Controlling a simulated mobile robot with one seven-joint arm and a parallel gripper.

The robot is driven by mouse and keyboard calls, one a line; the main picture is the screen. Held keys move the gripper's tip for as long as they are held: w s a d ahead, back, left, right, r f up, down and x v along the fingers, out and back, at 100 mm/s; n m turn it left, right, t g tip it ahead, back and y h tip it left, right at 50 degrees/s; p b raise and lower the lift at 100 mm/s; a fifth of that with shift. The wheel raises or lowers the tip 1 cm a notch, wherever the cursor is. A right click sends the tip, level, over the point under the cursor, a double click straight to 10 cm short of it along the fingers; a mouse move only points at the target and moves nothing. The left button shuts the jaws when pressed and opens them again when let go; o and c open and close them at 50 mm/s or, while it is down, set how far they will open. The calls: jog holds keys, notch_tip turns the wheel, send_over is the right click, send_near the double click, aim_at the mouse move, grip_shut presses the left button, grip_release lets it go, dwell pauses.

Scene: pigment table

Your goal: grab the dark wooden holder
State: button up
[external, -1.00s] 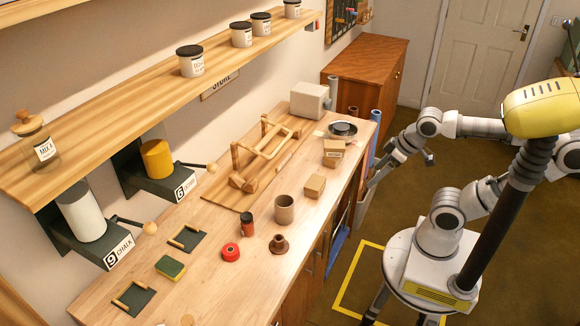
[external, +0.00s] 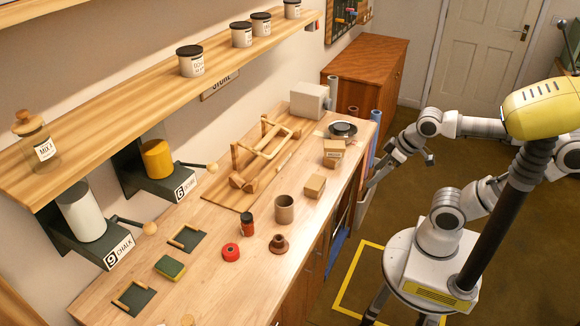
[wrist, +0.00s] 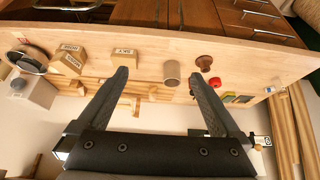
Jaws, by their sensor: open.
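The dark wooden holder (external: 279,244), a small brown piece with a wide round base and a short neck, stands upright near the bench's front edge in the external view. It also shows in the wrist view (wrist: 204,62), right of centre, beyond the right fingertip. My gripper (wrist: 160,74) is open and empty, its two dark fingers spread wide. In the external view my gripper (external: 400,168) is off the right side of the bench, well apart from the holder. Nothing hides the holder.
A grey-brown cup (external: 284,209) stands close behind the holder, with a red round item (external: 231,252) and a dark red jar (external: 247,224) to its left. Small boxes (external: 315,186) and a wooden frame (external: 266,153) lie further back. A shelf (external: 130,118) overhangs the bench's wall side.

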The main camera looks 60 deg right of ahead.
jog(key=c, duration=0.3)
jog(key=shift+c, duration=0.2)
jog(key=a+f+m+g+y+b, duration=0.3)
jog(key=a+f+m+g+y, duration=0.15)
jog(key=f, duration=0.55)
jog(key=m+t+y+b, duration=0.75)
jog(key=m+y, duration=0.35)
jog(key=m, duration=0.9)
send_near(277, 239)
jog(key=shift+t, duration=0.3)
jog(key=x, duration=0.6)
jog(key=s+b+x, duration=0.1)
jog(key=x, duration=0.3)
jog(key=shift+w+a+r, duration=0.1)
jog(key=shift+a+r, duration=0.2)
jog(key=shift+a, duration=0.05)
